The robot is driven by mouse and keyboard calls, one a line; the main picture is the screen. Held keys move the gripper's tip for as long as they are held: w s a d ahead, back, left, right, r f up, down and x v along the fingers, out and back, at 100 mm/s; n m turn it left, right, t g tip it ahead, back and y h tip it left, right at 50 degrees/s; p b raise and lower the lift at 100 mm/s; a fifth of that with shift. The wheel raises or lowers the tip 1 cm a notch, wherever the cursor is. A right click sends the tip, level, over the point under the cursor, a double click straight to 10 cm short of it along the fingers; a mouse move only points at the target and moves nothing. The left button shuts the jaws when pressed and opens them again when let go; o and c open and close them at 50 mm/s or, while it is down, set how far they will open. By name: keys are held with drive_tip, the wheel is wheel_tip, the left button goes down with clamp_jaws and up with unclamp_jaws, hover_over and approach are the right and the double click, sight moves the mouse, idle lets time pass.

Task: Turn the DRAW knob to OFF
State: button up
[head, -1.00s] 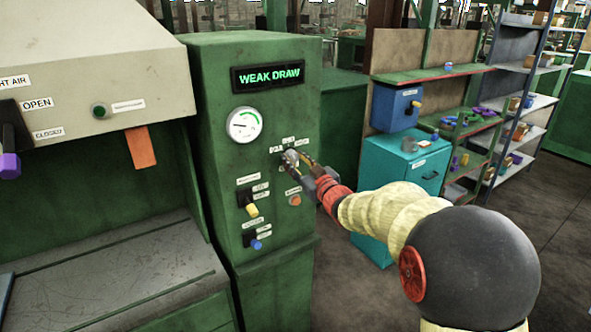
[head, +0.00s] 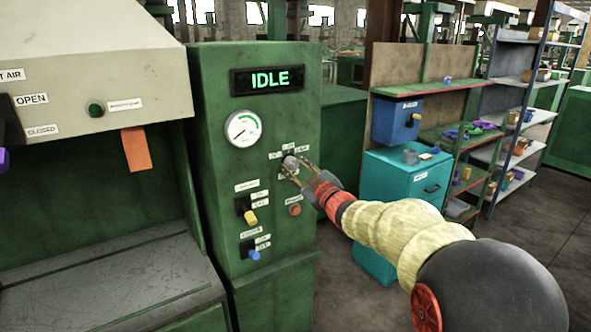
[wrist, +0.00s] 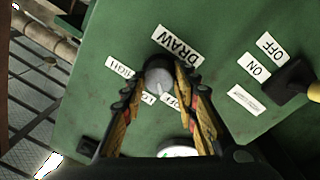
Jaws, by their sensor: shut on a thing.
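The DRAW knob (head: 290,162) is a round grey knob on the front of the green control cabinet (head: 220,200). In the wrist view the knob (wrist: 158,78) sits below the white DRAW label, with a HIGH label to its left and partly covered labels below it, one of which looks like OFF. My gripper (head: 288,167) is shut on the knob, with one finger on each side in the wrist view (wrist: 159,84). The knob's pointer is too small to read surely. The display (head: 269,79) above reads IDLE in green letters.
A round gauge (head: 243,127) is above and left of the knob. A yellow-handled switch (head: 249,216), a blue-handled switch (head: 254,253) and a red button (head: 295,210) are below. A hood with an orange tag (head: 138,149) stands left; a teal cabinet (head: 385,200) stands right.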

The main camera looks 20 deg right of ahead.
drive_tip(key=o, duration=1.2)
drive_tip(key=shift+c, duration=0.2)
drive_tip(key=s+d, duration=0.1)
drive_tip(key=s, duration=1.1)
drive_tip(key=shift+d+f, duration=0.4)
